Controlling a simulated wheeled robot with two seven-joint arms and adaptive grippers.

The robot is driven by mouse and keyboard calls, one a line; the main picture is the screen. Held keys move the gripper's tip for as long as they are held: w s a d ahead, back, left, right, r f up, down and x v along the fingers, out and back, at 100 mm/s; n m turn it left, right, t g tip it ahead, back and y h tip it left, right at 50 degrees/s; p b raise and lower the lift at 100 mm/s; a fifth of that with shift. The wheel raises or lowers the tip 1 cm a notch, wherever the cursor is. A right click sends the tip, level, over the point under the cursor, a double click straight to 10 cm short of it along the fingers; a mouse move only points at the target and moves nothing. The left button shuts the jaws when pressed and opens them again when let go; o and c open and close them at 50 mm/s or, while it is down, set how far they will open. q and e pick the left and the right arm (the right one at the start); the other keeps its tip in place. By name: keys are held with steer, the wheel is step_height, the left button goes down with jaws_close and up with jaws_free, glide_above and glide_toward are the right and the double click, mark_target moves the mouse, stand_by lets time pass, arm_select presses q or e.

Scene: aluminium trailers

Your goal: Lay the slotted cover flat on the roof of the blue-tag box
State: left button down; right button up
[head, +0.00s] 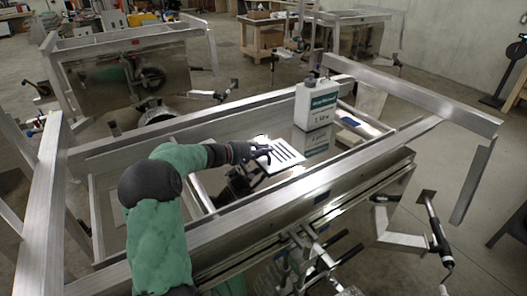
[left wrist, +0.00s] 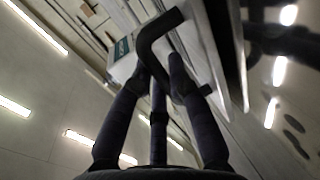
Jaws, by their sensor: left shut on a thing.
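The white slotted cover (head: 284,156), with several dark slots, is tilted above the trailer bed in the head view. My left gripper (head: 259,151) is at its left edge. My right gripper is not in view.
The trailer's near rail (head: 250,222) and right end rail (head: 420,93) bound the area. Another trailer (head: 130,70) stands behind left.

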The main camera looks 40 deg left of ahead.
arm_select(q)
steer(key=shift+r, duration=0.1)
steer(key=c, duration=1.1)
jaws_free()
steer(key=v, duration=1.2)
